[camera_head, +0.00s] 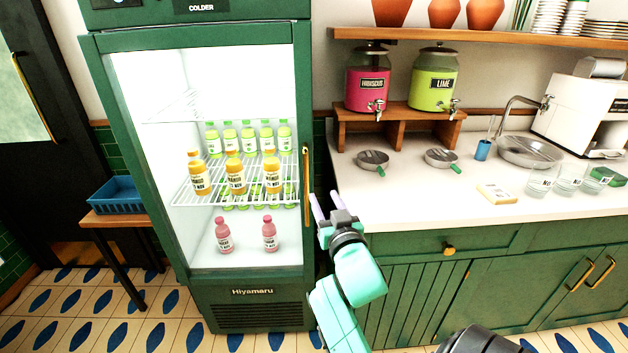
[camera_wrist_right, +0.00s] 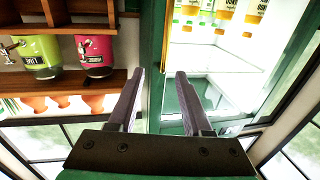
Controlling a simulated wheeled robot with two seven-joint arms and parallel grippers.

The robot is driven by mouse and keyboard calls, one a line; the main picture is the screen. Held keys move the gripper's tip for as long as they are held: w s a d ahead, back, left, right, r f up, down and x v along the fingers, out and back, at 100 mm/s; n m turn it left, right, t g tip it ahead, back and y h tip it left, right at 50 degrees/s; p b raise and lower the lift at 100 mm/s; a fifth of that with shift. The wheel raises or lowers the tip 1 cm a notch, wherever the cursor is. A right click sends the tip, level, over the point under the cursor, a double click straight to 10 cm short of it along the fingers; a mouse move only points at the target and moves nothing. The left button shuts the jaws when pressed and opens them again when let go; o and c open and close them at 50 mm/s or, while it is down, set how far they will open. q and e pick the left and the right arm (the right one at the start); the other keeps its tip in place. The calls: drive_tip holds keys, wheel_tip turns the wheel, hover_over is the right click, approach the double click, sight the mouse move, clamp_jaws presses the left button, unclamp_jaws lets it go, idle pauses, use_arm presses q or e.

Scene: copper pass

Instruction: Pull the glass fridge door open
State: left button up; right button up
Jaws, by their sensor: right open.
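The glass fridge door (camera_head: 292,240) is a green-framed pane on the tall green fridge, and it looks shut. Its upright brass handle (camera_head: 306,186) runs along the door's right edge. The handle also shows in the right wrist view (camera_wrist_right: 167,40), ahead of the gap between my fingers. My right gripper (camera_head: 323,200) is open and empty, close to the right of the handle's lower part. In the right wrist view its two fingers (camera_wrist_right: 160,78) stand apart with nothing between them. Whether a fingertip touches the handle I cannot tell. My left gripper is out of view.
Juice bottles (camera_head: 235,176) stand on the shelves behind the glass. A white counter (camera_head: 420,205) over green cabinets lies right of the fridge, with two drink dispensers (camera_head: 368,80) on a wooden stand. A blue crate (camera_head: 112,196) sits on a small table at the left.

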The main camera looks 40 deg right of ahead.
drive_tip(key=p, duration=0.1)
approach(306, 173)
drive_tip(key=w, duration=0.3)
drive_tip(key=x, duration=0.2)
drive_tip(key=p+x, duration=0.1)
drive_tip(key=x, duration=0.2)
drive_tip(key=d+x, duration=0.1)
drive_tip(key=x, duration=0.2)
drive_tip(key=shift+s+d+r, duration=0.15)
drive_tip(key=shift+s, duration=0.15)
drive_tip(key=shift+w, duration=0.15)
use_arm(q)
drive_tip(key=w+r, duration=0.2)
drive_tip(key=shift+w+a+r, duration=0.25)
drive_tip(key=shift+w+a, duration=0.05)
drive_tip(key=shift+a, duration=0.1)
use_arm(e)
drive_tip(key=shift+d, duration=0.1)
clamp_jaws()
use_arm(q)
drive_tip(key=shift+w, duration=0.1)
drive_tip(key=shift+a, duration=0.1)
